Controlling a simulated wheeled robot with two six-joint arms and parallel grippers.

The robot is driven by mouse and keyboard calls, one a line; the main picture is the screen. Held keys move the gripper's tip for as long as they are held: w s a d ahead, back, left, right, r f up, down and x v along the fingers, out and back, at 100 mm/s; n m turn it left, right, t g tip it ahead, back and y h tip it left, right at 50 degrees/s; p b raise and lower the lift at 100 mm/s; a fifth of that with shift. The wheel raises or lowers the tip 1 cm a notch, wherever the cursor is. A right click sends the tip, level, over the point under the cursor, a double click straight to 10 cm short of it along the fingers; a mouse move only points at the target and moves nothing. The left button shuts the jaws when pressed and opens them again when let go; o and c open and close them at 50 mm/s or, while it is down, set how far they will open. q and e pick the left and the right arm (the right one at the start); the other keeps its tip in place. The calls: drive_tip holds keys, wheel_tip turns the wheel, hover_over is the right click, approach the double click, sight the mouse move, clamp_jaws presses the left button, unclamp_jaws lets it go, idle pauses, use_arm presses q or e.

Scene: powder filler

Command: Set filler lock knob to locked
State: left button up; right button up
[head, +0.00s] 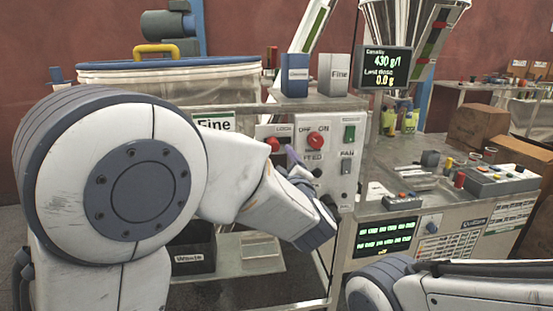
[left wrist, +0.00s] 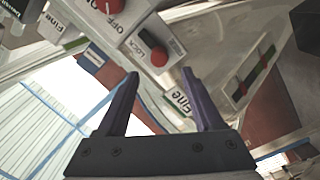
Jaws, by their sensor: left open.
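The lock knob (head: 272,143) is a small red knob on the front panel of the filler, beside a "LOCK" label. My left gripper (head: 297,161) is in front of the panel, below and to the right of the knob in the head view. In the left wrist view its two purple fingers (left wrist: 161,84) are spread with nothing between them, and the knob lies beyond their tips, apart from them.
Blue (head: 295,75) and grey (head: 338,74) blocks stand on top. A control desk (head: 440,225) stands right.

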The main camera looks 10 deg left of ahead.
sight(275, 149)
use_arm(q)
drive_tip(key=x, duration=1)
clamp_jaws()
drive_tip(key=shift+f, duration=0.1)
idle(1.2)
